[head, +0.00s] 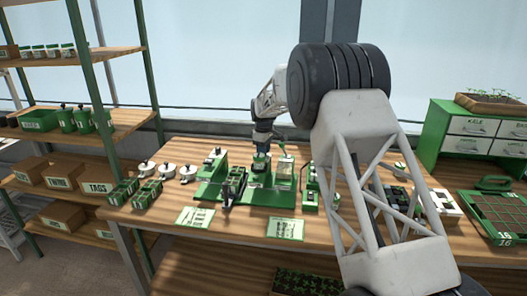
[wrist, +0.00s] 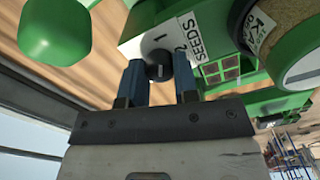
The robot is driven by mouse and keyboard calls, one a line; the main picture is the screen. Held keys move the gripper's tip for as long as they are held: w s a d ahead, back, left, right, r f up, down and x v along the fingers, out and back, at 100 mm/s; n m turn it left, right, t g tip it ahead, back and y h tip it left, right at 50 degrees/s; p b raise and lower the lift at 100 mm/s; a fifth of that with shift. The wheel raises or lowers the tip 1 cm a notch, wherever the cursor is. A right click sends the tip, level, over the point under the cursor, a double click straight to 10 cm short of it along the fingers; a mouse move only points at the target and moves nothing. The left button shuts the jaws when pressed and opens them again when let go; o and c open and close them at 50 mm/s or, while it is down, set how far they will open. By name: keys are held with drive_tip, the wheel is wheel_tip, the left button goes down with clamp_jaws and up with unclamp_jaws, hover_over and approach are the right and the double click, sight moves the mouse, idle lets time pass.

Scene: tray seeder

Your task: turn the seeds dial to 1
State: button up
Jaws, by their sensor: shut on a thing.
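The seeds dial (wrist: 157,71) is a small dark round knob on the white front plate (wrist: 135,48) of the green seeder, which is marked SEEDS. A figure 1 shows on the plate above the dial, and a second figure at its upper right is partly hidden. My gripper (wrist: 158,76) has its two blue fingers on either side of the dial and is shut on it. I cannot clearly tell where the dial points. In the head view, my gripper (head: 262,142) is at the middle of the green seeder (head: 268,197), and the dial is hidden there.
A labelled seed jar (wrist: 285,35) is close on the right in the wrist view. A rounded green part (wrist: 63,30) is at the upper left.

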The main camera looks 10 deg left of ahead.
drive_tip(key=shift+r, duration=0.1)
drive_tip(key=o, duration=0.9)
drive_tip(key=shift+o, duration=0.2)
drive_tip(key=shift+r, duration=3.85)
